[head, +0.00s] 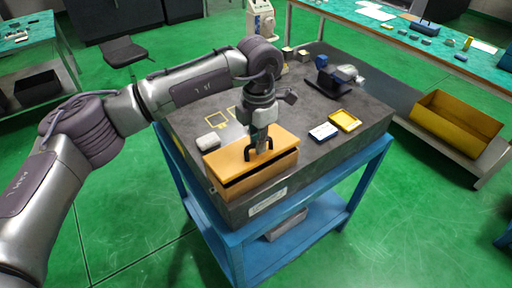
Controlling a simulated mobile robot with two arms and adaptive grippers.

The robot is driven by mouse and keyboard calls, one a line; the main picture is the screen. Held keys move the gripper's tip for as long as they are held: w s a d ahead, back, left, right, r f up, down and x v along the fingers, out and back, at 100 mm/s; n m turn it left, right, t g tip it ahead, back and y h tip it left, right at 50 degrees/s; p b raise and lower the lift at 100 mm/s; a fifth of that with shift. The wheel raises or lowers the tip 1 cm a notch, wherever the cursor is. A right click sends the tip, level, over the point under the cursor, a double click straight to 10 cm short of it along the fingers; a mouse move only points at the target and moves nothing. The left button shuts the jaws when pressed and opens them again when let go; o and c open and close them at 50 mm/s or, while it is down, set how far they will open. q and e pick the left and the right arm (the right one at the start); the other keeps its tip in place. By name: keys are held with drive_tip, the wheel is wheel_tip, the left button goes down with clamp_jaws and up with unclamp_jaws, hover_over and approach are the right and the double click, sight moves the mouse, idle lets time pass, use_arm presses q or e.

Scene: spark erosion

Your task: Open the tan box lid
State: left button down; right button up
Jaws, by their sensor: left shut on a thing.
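The tan box (262,181) sits at the near left corner of the dark stone-topped table. Its orange-tan lid (226,159) lies over the box, with a dark gap showing between lid and box along the front. A black handle (247,149) stands up from the lid. My left gripper (262,148) points down from above and is shut on the lid's handle. The fingers hide part of the handle. My right gripper is not in view.
On the same table (195,108) are a white-topped block (208,142), a yellow tray (345,120), a white-and-blue card or case (323,131) and a dark device (335,80). A yellow bin (458,122) sits on a shelf at right. Green floor is clear in front.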

use_arm(q)
drive_tip(key=shift+w+a+r, duration=0.1)
drive_tip(key=shift+a+r, duration=0.05)
drive_tip(key=shift+w+r, duration=0.15)
drive_tip(key=shift+w+a+r, duration=0.4)
drive_tip(key=shift+r, duration=0.05)
idle(0.4)
drive_tip(key=shift+w+a+r, duration=0.35)
drive_tip(key=shift+w+r, duration=0.05)
drive_tip(key=shift+w, duration=0.1)
drive_tip(key=shift+w+a+r, duration=0.1)
drive_tip(key=shift+w, duration=0.05)
drive_tip(key=shift+w+p, duration=0.1)
drive_tip(key=shift+p, duration=0.2)
